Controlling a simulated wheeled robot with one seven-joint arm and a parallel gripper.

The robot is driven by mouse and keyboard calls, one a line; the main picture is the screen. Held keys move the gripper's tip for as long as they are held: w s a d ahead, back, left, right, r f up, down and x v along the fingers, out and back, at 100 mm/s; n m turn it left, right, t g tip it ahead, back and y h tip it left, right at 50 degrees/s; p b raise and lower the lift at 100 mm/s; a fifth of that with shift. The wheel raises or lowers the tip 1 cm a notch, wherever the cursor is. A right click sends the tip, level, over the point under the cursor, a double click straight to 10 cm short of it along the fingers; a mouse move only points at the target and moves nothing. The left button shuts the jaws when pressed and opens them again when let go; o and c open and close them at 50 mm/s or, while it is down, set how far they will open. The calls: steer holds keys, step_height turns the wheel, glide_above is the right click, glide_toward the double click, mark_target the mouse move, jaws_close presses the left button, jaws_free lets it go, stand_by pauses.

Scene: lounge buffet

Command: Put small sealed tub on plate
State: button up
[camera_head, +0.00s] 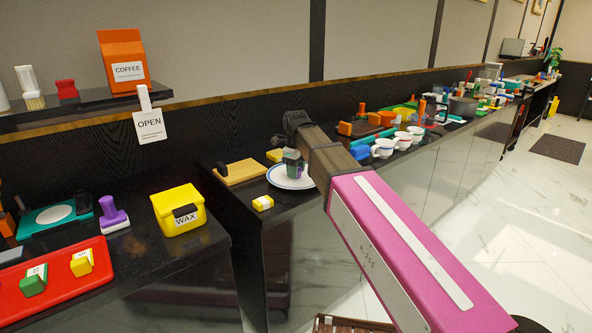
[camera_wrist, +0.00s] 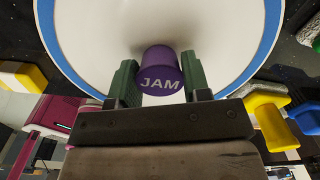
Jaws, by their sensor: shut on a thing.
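The small sealed tub (camera_wrist: 160,72) is purple with a "JAM" label. In the wrist view it is between the two green fingers of my gripper (camera_wrist: 158,84), which is shut on it. The white plate (camera_wrist: 95,40) with a blue rim fills the view behind the tub. In the head view the plate (camera_head: 276,180) lies on the dark counter, and my gripper (camera_head: 293,161) is over it, pointing down. The tub is mostly hidden there by the fingers. I cannot tell whether its base touches the plate.
A wooden board (camera_head: 240,172) lies left of the plate, and a small yellow-and-white block (camera_head: 263,203) is near the counter's front edge. White cups (camera_head: 384,148) and a blue block (camera_head: 359,152) stand to the right. A yellow WAX box (camera_head: 178,208) is on the nearer counter.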

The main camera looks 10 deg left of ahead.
steer(key=o, duration=0.9)
step_height(320, 180, up, 12)
steer(key=shift+r, duration=0.15)
